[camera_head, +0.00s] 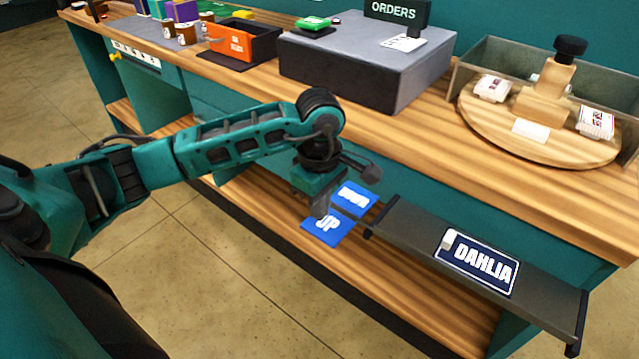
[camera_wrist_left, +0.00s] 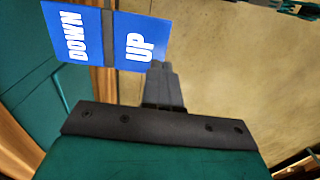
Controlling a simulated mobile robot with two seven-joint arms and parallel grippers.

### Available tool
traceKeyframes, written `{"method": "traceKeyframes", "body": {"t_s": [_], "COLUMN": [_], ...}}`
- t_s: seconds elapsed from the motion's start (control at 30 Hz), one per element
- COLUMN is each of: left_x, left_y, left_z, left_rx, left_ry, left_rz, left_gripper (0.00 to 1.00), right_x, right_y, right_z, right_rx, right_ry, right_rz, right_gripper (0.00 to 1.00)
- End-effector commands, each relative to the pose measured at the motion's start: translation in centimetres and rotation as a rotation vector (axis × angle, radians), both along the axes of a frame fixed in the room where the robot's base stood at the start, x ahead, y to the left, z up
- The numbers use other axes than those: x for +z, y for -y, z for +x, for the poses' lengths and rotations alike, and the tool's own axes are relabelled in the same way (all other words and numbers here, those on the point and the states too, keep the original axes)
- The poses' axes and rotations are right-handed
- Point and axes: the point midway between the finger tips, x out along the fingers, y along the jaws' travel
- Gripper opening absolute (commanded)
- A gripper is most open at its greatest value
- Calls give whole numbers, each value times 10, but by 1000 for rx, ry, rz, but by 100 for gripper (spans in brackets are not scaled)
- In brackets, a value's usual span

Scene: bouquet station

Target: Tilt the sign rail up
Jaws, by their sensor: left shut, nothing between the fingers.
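The sign rail (camera_head: 410,238) is a long dark grey board along the counter's front, sloping down to the right in the head view. It bears a navy DAHLIA sign (camera_head: 478,262). Off its left end are two blue labels, UP (camera_head: 328,226) and DOWN (camera_head: 356,197). The wrist view also shows UP (camera_wrist_left: 143,40) and DOWN (camera_wrist_left: 72,32), with a dark strip between them. My left gripper (camera_head: 319,211) is shut and empty, fingers pointing down, over the labels in the head view. In the wrist view its fingertips (camera_wrist_left: 160,68) appear just beside the UP label; contact cannot be told.
A grey block (camera_head: 350,72) with an ORDERS sign (camera_head: 397,10) stands on the counter. A round wooden turntable (camera_head: 540,150) with packets is at the right. An orange box (camera_head: 233,42) and small jars are at the back left. A wooden lower shelf (camera_head: 260,240) runs below.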

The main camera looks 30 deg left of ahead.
Motion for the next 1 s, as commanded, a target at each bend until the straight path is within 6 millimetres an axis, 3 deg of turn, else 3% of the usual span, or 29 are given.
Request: {"method": "traceKeyframes", "body": {"t_s": [0.1,0.3,0.77,1.0], "left_x": [-23,-44,-49,-53], "left_y": [1,0,0,0], "left_z": [-1,0,0,8], "left_rx": [-1,-2,-1,-1], "left_ry": [-4,-1,1,24], "left_rz": [-2,-1,0,-2], "left_gripper": [0,0,0,0], "right_x": [0,0,0,-10], "right_y": [0,0,0,0], "right_z": [0,0,0,0], "right_rx": [0,0,0,0], "right_ry": [0,0,0,1], "right_rz": [0,0,0,0], "right_gripper": [64,64,64,64]}}
